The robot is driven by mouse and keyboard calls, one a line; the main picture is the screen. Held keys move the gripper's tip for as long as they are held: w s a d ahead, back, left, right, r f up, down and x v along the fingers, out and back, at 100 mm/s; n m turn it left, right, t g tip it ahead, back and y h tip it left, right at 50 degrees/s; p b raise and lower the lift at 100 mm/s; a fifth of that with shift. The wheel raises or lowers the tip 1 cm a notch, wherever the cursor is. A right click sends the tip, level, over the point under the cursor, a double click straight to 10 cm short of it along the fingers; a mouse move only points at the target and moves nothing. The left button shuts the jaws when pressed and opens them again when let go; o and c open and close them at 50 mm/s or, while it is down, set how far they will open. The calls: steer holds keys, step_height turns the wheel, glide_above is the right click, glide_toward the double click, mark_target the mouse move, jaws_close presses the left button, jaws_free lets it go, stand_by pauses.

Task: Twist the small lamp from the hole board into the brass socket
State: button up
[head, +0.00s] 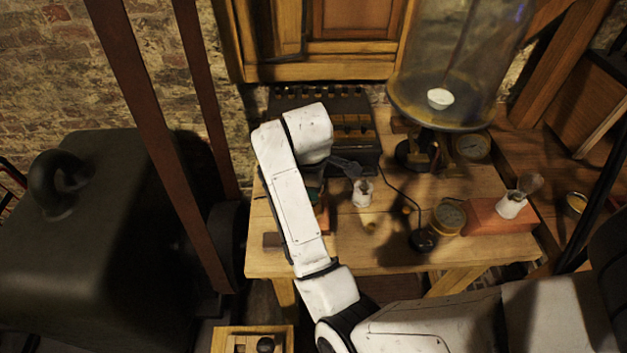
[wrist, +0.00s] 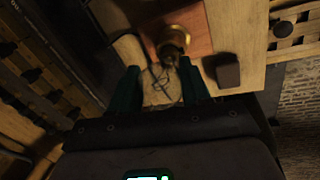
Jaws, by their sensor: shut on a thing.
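In the wrist view my gripper (wrist: 159,72) has its two dark teal fingers on either side of the small lamp (wrist: 161,90), a pale clear bulb with thin wires inside. The fingers are shut on it. The lamp's dark end points at the brass socket (wrist: 174,38), which stands on a reddish wooden base (wrist: 198,22). Lamp and socket overlap in this view, so I cannot tell whether they touch. In the head view my arm hides the lamp, the socket and most of the gripper; part of the reddish base (head: 323,222) shows. I cannot make out the hole board for certain.
On the bench (head: 400,250), a white holder with a glass bulb (head: 362,193) stands right of my arm. A large glass jar (head: 455,65) is behind. A dark block (wrist: 228,70) lies beside the base.

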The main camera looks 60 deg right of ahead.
steer(key=shift+f+p, duration=0.45)
steer(key=shift+f, duration=0.3)
stand_by(1.3)
steer(key=m+p, duration=0.1)
steer(key=m, duration=0.2)
steer(key=shift+g, duration=0.3)
steer(key=m, duration=0.3)
steer(key=shift+m+g, duration=0.3)
steer(key=shift+g, duration=0.1)
steer(key=shift+p, duration=0.3)
steer(key=m+g, duration=0.1)
steer(key=m, duration=0.5)
steer(key=shift+p, duration=0.35)
steer(key=shift+m, duration=0.4)
